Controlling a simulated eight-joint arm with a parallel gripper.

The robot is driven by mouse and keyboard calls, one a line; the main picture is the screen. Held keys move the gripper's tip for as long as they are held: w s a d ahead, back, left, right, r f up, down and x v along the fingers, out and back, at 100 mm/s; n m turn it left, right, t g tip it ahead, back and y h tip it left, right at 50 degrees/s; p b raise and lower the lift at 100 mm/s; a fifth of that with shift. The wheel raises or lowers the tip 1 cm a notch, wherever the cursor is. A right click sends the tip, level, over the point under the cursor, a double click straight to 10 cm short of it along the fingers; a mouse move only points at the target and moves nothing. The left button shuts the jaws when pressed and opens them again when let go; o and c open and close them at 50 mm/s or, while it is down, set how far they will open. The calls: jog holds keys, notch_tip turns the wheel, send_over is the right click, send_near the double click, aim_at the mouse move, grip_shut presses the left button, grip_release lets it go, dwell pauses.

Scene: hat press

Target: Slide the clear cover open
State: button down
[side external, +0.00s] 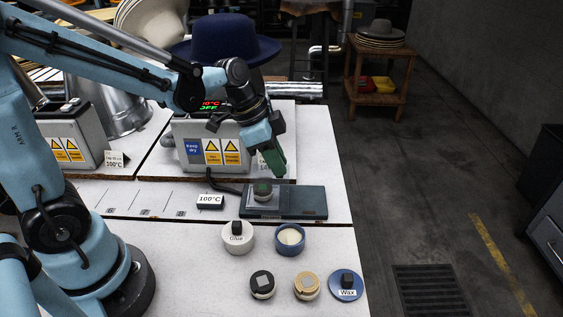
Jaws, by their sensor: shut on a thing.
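A dark blue-grey control box (304,204) lies on the front of the white bench. A small clear cover (262,197) sits on its left part, over a round green button (262,187). My gripper (279,175) points down just behind and above the cover, with its green fingers closed together. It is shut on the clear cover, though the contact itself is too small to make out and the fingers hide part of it.
In front are a white glue pot (238,238), a blue-rimmed pot (290,238) and a wax lid (346,286). A grey heater unit (205,148) and a blue hat (225,40) stand behind.

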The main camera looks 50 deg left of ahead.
aim_at(287, 176)
jog(key=w+d, duration=0.5)
jog(key=c, duration=1.1)
grip_release()
jog(key=shift+a+r, duration=0.1)
jog(key=v, duration=1.2)
jog(key=shift+s, duration=0.1)
